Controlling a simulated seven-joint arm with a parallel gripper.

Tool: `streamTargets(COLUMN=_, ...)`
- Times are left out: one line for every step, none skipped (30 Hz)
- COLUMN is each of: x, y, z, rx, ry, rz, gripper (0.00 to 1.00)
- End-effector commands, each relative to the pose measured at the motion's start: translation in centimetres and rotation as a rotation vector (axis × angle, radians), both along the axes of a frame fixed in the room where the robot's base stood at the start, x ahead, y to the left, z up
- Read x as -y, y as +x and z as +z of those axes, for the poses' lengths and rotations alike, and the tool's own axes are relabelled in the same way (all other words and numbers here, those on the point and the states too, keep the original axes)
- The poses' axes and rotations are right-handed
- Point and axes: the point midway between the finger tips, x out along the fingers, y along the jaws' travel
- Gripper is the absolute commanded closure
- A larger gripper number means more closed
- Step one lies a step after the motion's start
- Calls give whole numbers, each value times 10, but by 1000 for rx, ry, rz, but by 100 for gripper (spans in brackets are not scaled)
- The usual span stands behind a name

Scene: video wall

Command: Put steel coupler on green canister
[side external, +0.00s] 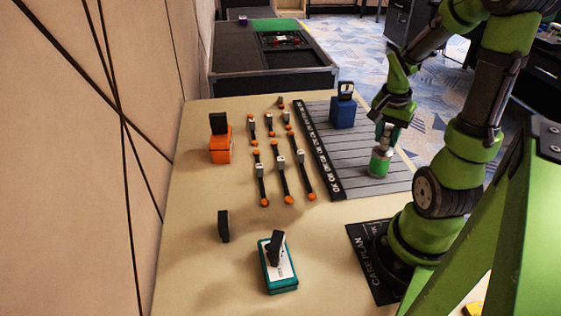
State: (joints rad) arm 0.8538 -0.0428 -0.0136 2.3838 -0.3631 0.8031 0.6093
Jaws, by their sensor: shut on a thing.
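The green canister (380,164) stands upright on the grey slatted mat, near its right side. My gripper (385,138) points down directly above the canister and is shut on a small grey piece, which looks like the steel coupler (383,148). The coupler is at the top of the canister. The fingers hide part of it, and I cannot tell whether it rests on the canister or is just above it.
The slatted mat (345,180) also carries a blue block (342,112) at its back. Several black rods with orange ends (285,180) lie left of it. An orange box (220,147), a small black block (223,226) and a teal-edged box (278,272) stand on the table.

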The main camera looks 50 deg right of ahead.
Motion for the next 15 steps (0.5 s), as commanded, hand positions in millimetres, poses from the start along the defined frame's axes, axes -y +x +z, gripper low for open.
streamTargets(x=0, y=0, z=-1, rx=0, ry=0, rz=0, gripper=98)
streamTargets(x=0, y=0, z=-1, rx=0, ry=0, rz=0, gripper=98)
streamTargets(x=0, y=0, z=-1, rx=1, ry=0, rz=0, gripper=98)
streamTargets(x=0, y=0, z=-1, rx=1, ry=-1, rz=0, gripper=98)
streamTargets(x=0, y=0, z=-1, rx=1, ry=-1, rz=0, gripper=98)
streamTargets(x=0, y=0, z=-1, rx=1, ry=-1, rz=1, gripper=98)
streamTargets(x=0, y=0, z=-1, rx=1, ry=-1, rz=1, gripper=98)
streamTargets(x=0, y=0, z=-1, rx=0, ry=0, rz=1, gripper=98)
streamTargets(x=0, y=0, z=-2, rx=0, ry=0, rz=1, gripper=98)
streamTargets(x=0, y=0, z=-3, rx=0, ry=0, rz=1, gripper=98)
streamTargets(x=0, y=0, z=-4, rx=0, ry=0, rz=2, gripper=98)
streamTargets(x=0, y=0, z=-4, rx=1, ry=-1, rz=2, gripper=63)
streamTargets(x=0, y=0, z=-4, rx=1, ry=-1, rz=1, gripper=58)
streamTargets(x=0, y=0, z=-4, rx=1, ry=-1, rz=1, gripper=54)
streamTargets(x=0, y=0, z=-4, rx=0, ry=-1, rz=1, gripper=48)
